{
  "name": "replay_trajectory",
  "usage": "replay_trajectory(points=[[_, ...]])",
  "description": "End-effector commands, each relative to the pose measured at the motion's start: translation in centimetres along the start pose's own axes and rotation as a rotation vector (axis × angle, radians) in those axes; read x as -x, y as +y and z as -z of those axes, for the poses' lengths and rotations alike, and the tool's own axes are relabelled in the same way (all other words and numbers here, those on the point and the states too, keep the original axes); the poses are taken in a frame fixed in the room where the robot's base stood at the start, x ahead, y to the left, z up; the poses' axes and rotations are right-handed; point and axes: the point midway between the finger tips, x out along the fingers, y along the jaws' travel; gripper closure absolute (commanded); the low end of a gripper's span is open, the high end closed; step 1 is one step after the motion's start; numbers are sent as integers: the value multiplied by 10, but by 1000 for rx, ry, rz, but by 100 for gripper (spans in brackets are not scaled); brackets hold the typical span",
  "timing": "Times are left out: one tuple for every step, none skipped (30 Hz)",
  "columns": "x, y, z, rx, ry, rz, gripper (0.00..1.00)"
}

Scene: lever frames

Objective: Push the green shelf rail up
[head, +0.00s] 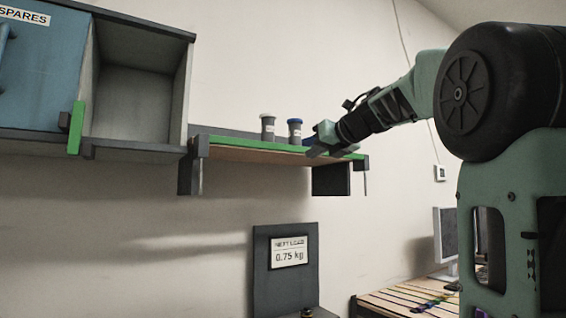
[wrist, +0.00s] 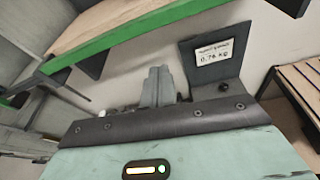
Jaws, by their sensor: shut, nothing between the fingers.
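The green shelf rail (head: 250,145) runs along the front edge of a wooden shelf, which looks roughly level with a slight slope in the picture. It also shows in the wrist view (wrist: 120,36) as a slanted green strip at the upper left. My gripper (head: 316,153) overlaps the right part of the rail in the head view. In the wrist view its fingers (wrist: 158,72) are together and empty, with the rail beyond them to the upper left and a gap in the picture. I cannot tell whether the fingertips touch the rail.
A grey-capped jar (head: 267,128) and a blue-capped jar (head: 294,131) stand on the shelf. A blue cabinet door (head: 38,75) and an open cubby (head: 133,95) with a green tab (head: 76,128) are left. A 0.75 kg sign (head: 289,252) stands below. A slatted table (head: 400,303) is lower right.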

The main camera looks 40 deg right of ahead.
Motion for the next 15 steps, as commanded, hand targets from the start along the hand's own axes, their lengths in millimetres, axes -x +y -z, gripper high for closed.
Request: replay_trajectory(points=[[9, -12, 2, 42, 16, 30, 100], [13, -17, 2, 63, 28, 42, 100], [17, -22, 3, 86, 40, 57, 100], [20, -26, 4, 100, 48, 65, 100], [22, -28, 4, 110, 54, 71, 100], [24, -30, 4, 119, 59, 77, 100], [25, -31, 4, 123, 62, 80, 100], [25, -31, 4, 126, 64, 81, 100], [26, -32, 4, 127, 65, 82, 100], [26, -31, 4, 127, 65, 81, 100], [25, -31, 4, 127, 65, 81, 100], [25, -31, 4, 126, 65, 81, 100], [25, -31, 4, 126, 65, 80, 100], [25, -31, 4, 126, 65, 80, 100], [25, -31, 4, 125, 65, 80, 100]])
